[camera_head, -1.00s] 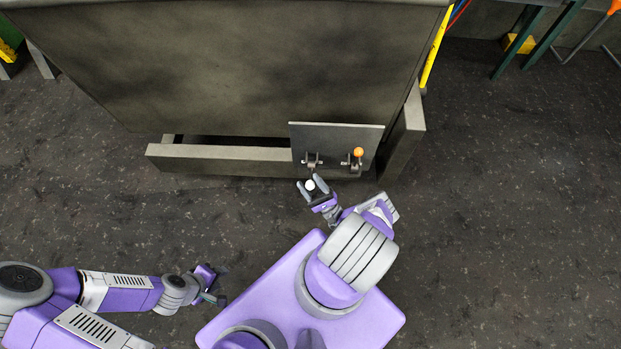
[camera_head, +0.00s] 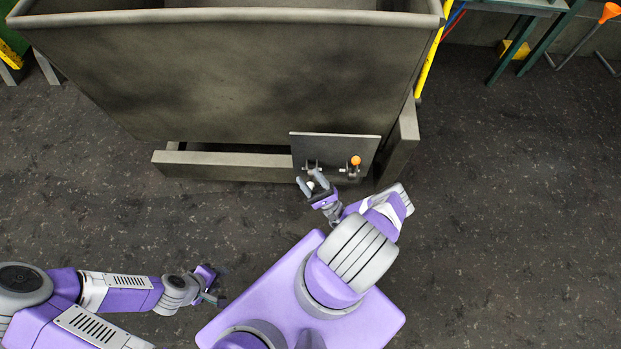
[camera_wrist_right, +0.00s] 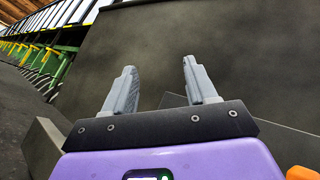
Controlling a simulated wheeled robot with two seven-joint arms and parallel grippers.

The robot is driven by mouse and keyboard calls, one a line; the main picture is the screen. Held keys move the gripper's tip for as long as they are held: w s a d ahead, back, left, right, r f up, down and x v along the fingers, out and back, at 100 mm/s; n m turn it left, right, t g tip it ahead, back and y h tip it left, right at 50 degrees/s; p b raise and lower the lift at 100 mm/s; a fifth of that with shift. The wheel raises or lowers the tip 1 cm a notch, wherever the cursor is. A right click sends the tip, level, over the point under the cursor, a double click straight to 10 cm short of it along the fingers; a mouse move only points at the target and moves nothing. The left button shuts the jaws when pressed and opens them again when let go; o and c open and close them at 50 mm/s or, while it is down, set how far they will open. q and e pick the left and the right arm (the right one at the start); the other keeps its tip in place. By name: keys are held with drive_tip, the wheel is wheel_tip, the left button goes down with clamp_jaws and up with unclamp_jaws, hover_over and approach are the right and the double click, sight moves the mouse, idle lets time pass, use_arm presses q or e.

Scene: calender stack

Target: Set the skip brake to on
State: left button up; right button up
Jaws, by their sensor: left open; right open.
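The skip (camera_head: 230,85) is a large dark metal bin at the top of the head view. A dark panel (camera_head: 345,146) on its lower right front carries two levers. The right lever has an orange knob (camera_head: 356,160), which also shows at the lower right edge of the right wrist view (camera_wrist_right: 302,173). The left lever has a pale knob (camera_head: 310,185), partly hidden by my right gripper. My right gripper (camera_head: 312,181) is open at the left lever, fingers around or beside the knob; I cannot tell which. In the wrist view its fingers (camera_wrist_right: 158,85) are apart with nothing visible between them. My left gripper (camera_head: 217,288) is open and empty, away from the skip.
The skip's base beam (camera_head: 220,165) runs left of the panel, and a support post (camera_head: 402,145) stands to its right. A yellow bar (camera_head: 430,65) leans at the skip's right side. Open dark floor (camera_head: 510,220) lies to the right.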

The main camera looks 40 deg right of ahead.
sight(311, 180)
drive_tip(key=shift+c, duration=0.2)
